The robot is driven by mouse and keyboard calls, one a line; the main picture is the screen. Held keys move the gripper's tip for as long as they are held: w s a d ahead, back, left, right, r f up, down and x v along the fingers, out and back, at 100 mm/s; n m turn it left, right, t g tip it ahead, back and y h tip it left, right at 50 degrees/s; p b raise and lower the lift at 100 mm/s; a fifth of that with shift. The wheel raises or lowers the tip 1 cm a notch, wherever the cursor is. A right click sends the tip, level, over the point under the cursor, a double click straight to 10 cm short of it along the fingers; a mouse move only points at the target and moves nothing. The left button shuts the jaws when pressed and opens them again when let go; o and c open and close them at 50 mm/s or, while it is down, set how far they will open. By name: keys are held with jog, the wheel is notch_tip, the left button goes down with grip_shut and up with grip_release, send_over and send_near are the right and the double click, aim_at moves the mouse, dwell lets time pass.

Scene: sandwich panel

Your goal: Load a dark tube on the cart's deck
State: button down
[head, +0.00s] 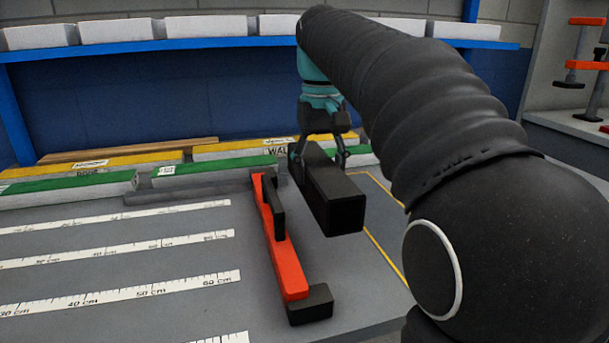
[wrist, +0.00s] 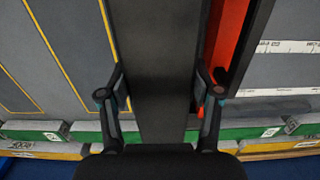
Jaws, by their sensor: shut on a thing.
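A long dark square tube (head: 338,200) is in my gripper (head: 320,150), with its near end pointing toward the head camera. It appears held above the grey worktop; the gap under it is hard to judge. In the wrist view the tube (wrist: 158,60) runs lengthwise between the two fingers of my gripper (wrist: 162,98), which are shut on its sides. The cart's deck cannot be made out for certain in either view.
An orange bar clamp (head: 282,245) with black jaws lies left of the tube. White ruler strips (head: 130,290) mark the grey worktop (head: 200,265). Yellow and green labelled rails (head: 75,183) line the back. A yellow-outlined area (head: 385,255) is at right. A blue-edged shelf (head: 200,43) holds white blocks.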

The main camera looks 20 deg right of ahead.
jog(key=s+d+r, duration=0.3)
jog(key=s+r, duration=0.1)
jog(key=s, duration=0.1)
jog(key=shift+s+d, duration=0.25)
jog(key=shift+s, duration=0.15)
jog(key=shift+s+r, duration=0.1)
